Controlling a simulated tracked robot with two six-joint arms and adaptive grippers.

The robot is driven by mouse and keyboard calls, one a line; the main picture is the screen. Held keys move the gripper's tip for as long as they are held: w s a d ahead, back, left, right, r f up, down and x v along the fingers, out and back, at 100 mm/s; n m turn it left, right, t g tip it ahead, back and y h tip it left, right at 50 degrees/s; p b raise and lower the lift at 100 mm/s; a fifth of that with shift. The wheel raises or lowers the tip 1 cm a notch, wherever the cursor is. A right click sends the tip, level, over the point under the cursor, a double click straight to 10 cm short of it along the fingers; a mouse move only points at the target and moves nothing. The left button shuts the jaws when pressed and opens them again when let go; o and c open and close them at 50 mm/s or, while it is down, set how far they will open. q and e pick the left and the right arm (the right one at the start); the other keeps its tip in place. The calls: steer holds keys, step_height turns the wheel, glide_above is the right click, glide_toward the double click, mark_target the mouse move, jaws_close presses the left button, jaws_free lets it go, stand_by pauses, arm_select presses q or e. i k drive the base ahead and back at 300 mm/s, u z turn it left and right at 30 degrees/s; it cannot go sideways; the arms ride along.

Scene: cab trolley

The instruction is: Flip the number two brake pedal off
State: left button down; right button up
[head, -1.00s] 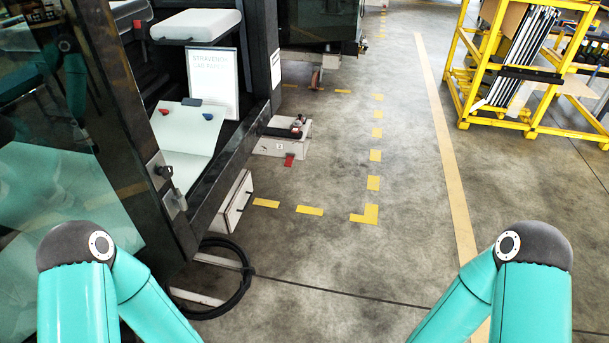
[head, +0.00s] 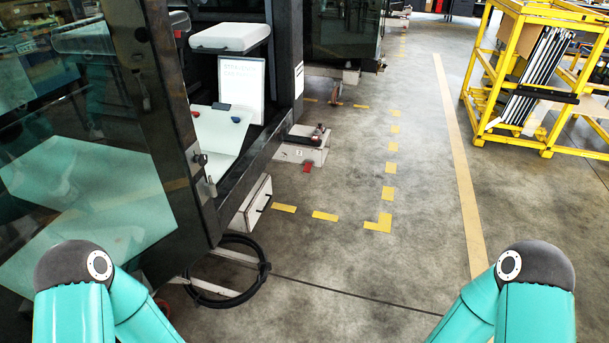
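A small red pedal-like piece (head: 307,168) sticks out low at the front of a white box (head: 303,153) on the floor beside the dark cab. The box has a small label that is too small to read for certain, and a dark and red fitting (head: 318,134) sits on top. A second white box (head: 255,203) stands nearer, under the cab's edge; I see no pedal on it. I cannot tell which pedal is number two. Only the upper parts of my two arms show at the bottom corners. Neither gripper is in view.
The dark cab with its glass door (head: 100,150) fills the left. A coiled black hose (head: 235,298) lies on the floor by it. A yellow rack (head: 540,75) stands at the upper right. The grey floor in the middle, with yellow markings (head: 325,216), is clear.

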mark_target(307, 166)
steer(key=u, duration=0.15)
steer(key=i, duration=1.05)
steer(key=z, duration=2.1)
steer(key=i, duration=3)
steer(key=u, duration=0.1)
